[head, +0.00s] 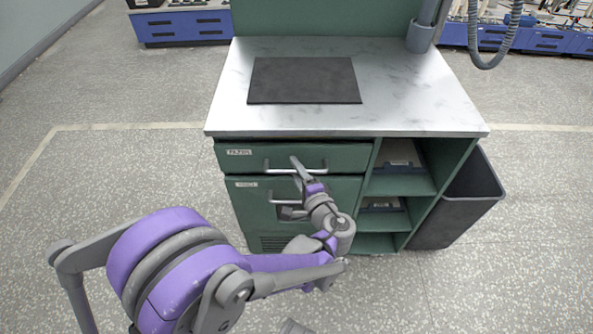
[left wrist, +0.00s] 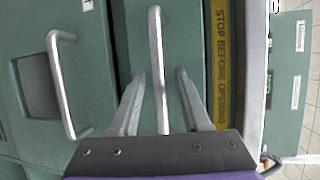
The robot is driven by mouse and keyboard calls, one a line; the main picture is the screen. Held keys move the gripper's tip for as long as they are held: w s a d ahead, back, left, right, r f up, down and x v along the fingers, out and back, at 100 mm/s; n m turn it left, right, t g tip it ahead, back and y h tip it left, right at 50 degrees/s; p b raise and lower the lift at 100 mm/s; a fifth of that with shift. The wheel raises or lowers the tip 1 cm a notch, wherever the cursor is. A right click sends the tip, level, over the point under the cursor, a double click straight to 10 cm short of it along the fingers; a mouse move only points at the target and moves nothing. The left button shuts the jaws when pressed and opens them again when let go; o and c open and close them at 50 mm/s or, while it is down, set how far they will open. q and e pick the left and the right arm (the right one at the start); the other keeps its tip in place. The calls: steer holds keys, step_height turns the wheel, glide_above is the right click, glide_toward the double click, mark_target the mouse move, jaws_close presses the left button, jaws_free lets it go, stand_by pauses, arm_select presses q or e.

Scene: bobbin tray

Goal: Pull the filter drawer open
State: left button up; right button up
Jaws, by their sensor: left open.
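The filter drawer (head: 255,162) is the wide green top drawer of the cabinet, with a small white label at its left. It looks shut in the head view. Its metal bar handle (left wrist: 157,45) runs between the two fingers of my left gripper (left wrist: 160,74) in the left wrist view. The fingers are open, one on each side of the bar, with gaps showing. In the head view my left gripper (head: 292,184) is in front of the drawer and hides part of the handle. My right gripper is not in view.
Below the drawer is a green door (head: 258,215) with its own handle (left wrist: 62,85). A yellow warning strip (left wrist: 221,60) lies beside the drawer face. Open shelves (head: 400,186) and a dark bin (head: 458,205) stand to the right.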

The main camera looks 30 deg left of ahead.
arm_select(q)
steer(key=shift+c, duration=0.3)
jaws_close()
stand_by(1.1)
